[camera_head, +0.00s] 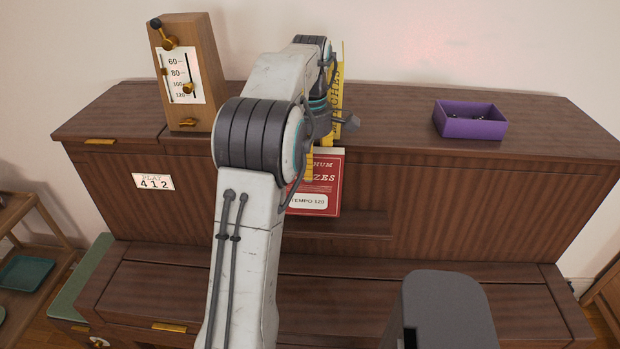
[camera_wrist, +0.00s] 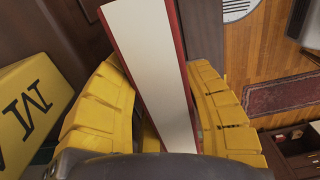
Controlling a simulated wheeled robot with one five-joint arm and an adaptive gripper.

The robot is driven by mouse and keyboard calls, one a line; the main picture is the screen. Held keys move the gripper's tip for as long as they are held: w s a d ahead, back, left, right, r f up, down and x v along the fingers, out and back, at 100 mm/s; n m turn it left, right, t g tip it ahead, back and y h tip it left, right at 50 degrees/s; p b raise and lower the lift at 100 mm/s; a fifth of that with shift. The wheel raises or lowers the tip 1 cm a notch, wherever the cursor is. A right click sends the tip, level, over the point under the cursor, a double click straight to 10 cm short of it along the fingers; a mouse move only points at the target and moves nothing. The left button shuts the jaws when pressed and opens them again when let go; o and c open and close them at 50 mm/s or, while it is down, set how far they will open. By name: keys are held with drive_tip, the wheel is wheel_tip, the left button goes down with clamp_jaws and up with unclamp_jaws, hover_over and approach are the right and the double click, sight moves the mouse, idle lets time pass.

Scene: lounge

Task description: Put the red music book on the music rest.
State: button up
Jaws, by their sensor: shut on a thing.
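The red music book (camera_head: 318,180) shows in the head view with its front cover facing out and "TEMPO 120" on a white label. It is roughly upright before the piano's front panel. Its lower edge overlaps the music rest ledge (camera_head: 365,224); I cannot tell whether it touches. My gripper (camera_wrist: 160,72) has yellow fingers shut on both sides of the book (camera_wrist: 155,60), whose white page edge faces the wrist camera. In the head view my arm hides the book's left part and most of the gripper.
A yellow book (camera_head: 340,85) stands on the piano top behind my wrist; it also shows in the wrist view (camera_wrist: 35,105). A wooden metronome (camera_head: 190,75) stands left and a purple box (camera_head: 470,121) right. The ledge's right part is clear.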

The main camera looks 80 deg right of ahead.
drive_tip(key=shift+f, duration=2.1)
drive_tip(key=o, duration=0.9)
drive_tip(key=shift+o, duration=0.2)
wheel_tip(320, 180, up, 12)
drive_tip(key=shift+p, duration=1.25)
drive_tip(key=shift+w, duration=0.1)
